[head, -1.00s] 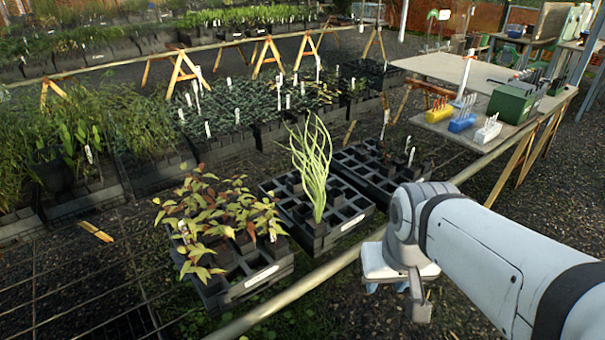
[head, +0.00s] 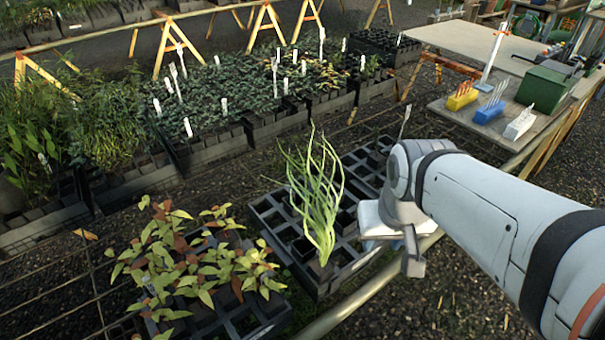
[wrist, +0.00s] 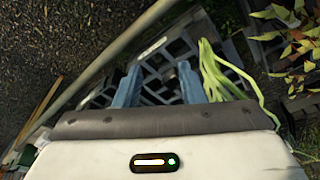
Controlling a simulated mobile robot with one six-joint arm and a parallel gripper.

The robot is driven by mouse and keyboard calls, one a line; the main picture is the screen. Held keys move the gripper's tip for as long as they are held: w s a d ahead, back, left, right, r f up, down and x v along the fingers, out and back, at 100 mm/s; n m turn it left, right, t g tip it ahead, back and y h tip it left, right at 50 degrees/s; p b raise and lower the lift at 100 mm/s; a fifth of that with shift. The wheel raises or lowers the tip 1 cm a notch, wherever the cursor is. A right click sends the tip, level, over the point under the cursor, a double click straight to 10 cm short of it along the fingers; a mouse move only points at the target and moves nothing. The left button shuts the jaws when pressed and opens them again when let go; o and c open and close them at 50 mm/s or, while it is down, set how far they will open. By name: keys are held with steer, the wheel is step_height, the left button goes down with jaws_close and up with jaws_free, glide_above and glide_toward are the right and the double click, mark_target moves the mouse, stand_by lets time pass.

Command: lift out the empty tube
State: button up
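A black tray (head: 352,268) of square cells stands in the middle of the head view, with a tall grassy green plant (head: 318,205) in its near part. Another black tray (head: 352,163) lies behind it to the right. I cannot pick out the empty tube among the dark cells.
A tray with a leafy reddish-green plant (head: 205,262) stands at the front left. A pale rail (head: 345,310) runs along the front of the trays. A bench (head: 470,112) with coloured blocks and a green box (head: 545,90) stands at the right. Potted seedlings fill the back.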

steer(key=shift+o, duration=1)
steer(key=shift+w+a, duration=0.1)
steer(key=shift+a, duration=0.1)
steer(key=o, duration=0.5)
steer(key=w+a+f+n, duration=0.1)
steer(key=w+a, duration=0.1)
steer(key=w+a+f+n+g+p, duration=0.1)
steer(key=w+a, duration=0.1)
steer(key=w, duration=0.1)
steer(key=w+a+f+n, duration=0.2)
steer(key=w, duration=0.1)
steer(key=shift+a+g+p, duration=0.2)
steer(key=shift+g+p, duration=0.1)
steer(key=shift+p, duration=0.1)
steer(key=shift+o, duration=0.2)
steer(key=n+g, duration=0.1)
steer(key=n, duration=0.2)
glide_toward(304, 246)
steer(key=s+r, duration=0.2)
steer(key=s, duration=0.1)
steer(key=shift+w+f+p, duration=0.15)
steer(key=shift+f+p, duration=0.2)
steer(key=shift+f, duration=1.7)
steer(key=shift+w+f+p, duration=0.1)
steer(key=shift+f+p, duration=0.25)
steer(key=shift+f, duration=1.65)
